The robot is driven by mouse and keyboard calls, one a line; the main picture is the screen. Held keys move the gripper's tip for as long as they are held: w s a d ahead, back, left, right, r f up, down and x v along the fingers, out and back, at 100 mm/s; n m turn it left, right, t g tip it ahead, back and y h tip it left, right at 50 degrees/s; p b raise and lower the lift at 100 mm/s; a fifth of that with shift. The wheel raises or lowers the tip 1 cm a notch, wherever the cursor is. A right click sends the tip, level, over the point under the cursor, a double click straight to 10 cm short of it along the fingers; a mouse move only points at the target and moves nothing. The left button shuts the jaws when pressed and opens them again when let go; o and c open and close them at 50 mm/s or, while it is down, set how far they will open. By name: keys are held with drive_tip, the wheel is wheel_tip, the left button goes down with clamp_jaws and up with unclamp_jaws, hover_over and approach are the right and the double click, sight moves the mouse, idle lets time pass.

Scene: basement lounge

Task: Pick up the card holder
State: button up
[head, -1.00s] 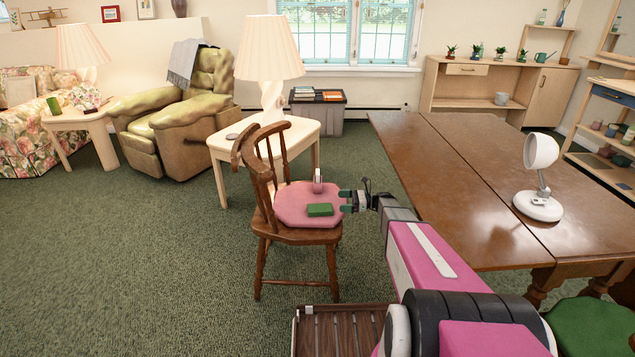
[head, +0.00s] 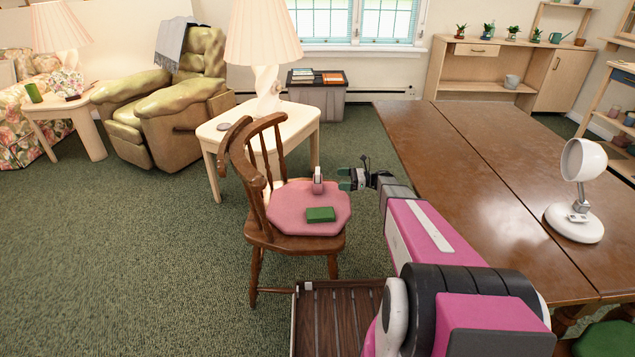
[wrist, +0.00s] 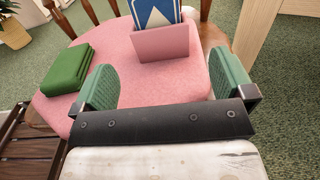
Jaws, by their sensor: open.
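The card holder (wrist: 163,43) is a small pink holder with blue-and-white cards standing in it. It stands upright on the pink cushion of a wooden chair; in the head view it is small, near the back of the seat (head: 317,183). My gripper (head: 346,180) is just right of it, above the cushion's right edge. In the wrist view my gripper (wrist: 165,80) has its two green fingers wide apart, with nothing between them. The card holder lies ahead of the gap, apart from both fingers. Its lower front is in view.
The chair's wooden backrest (head: 238,160) rises at the left. A brown table (head: 430,150) with a white lamp (head: 574,222) stands at the right.

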sight(318, 179)
drive_tip(key=a, duration=0.5)
drive_tip(key=shift+w+a, duration=0.15)
drive_tip(key=shift+a, duration=2.75)
drive_tip(key=c, duration=0.7)
